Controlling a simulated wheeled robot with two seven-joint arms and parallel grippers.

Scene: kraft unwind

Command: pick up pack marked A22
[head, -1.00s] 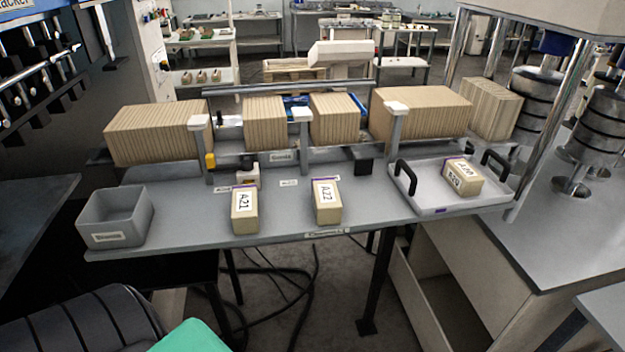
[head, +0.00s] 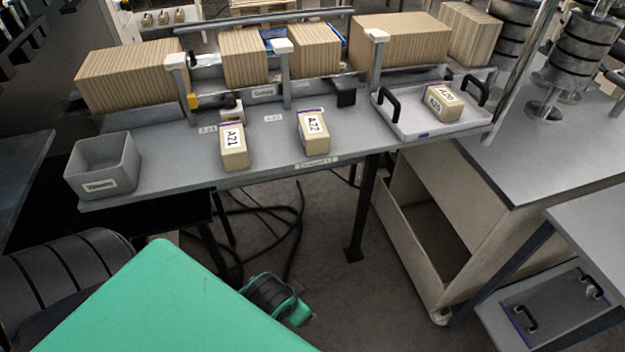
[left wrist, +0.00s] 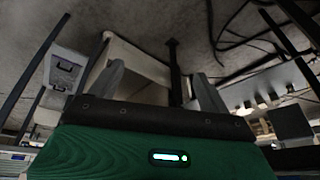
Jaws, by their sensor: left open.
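The pack marked A22 (head: 313,131) is a tan block with a white label and a purple edge. It lies on the grey bench (head: 270,172), near its front edge, right of the similar pack marked A21 (head: 233,147). In the left wrist view, my left gripper (left wrist: 162,85) has its two grey fingers apart with nothing between them. It points at floor and bench undersides, away from the pack; pack A22 cannot be made out there. My right gripper is in neither view.
A white tray (head: 404,124) with black handles holds another pack (head: 442,102) at right. A grey bin (head: 104,166) stands at left. Upright tan stacks (head: 130,78) line the back behind posts. An open cart (head: 425,230) stands below right. Bench space around A22 is clear.

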